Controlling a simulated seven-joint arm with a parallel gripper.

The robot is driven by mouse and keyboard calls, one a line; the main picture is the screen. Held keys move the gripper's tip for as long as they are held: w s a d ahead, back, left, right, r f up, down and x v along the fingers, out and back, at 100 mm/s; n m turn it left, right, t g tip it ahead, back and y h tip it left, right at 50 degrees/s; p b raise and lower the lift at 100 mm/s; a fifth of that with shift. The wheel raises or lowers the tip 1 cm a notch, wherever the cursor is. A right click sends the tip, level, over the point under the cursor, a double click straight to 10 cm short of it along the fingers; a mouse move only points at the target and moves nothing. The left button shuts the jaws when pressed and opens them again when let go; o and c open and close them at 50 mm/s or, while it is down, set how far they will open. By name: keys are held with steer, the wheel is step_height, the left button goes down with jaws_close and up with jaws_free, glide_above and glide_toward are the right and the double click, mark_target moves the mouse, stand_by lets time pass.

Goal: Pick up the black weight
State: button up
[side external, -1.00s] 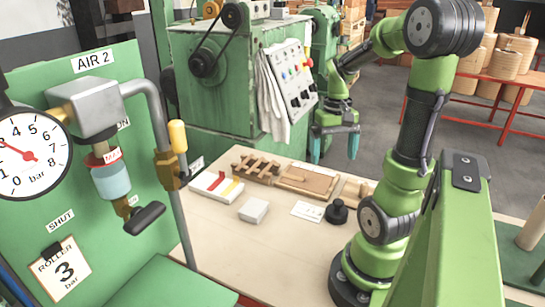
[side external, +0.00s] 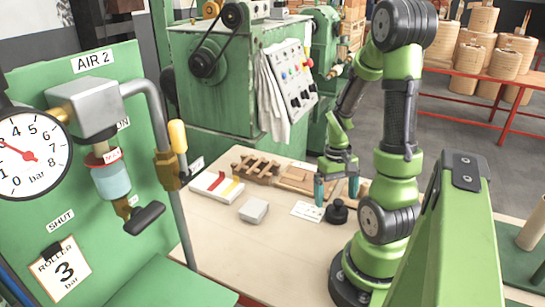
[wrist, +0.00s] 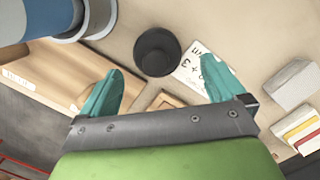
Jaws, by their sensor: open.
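The black weight (side external: 337,212) stands upright on the pale table near my arm's base, with a round knob on top. In the wrist view the black weight (wrist: 157,52) shows as a dark round shape beyond the fingertips, roughly between them. My gripper (side external: 336,190) has two teal fingers pointing down, apart and empty, just above and behind the weight in the side view. The wrist view shows my gripper (wrist: 160,78) with the fingers spread wide on either side. Neither finger visibly grips the weight.
A white card (side external: 307,210) with writing lies beside the weight. The table's front area (side external: 255,255) is clear.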

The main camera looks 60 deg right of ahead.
mark_target(338, 200)
steer(key=f, duration=0.3)
steer(key=s+f, duration=0.1)
steer(key=shift+a+f, duration=0.15)
steer(key=shift+a, duration=0.2)
steer(key=shift+c, duration=0.2)
steer(key=c, duration=1.7)
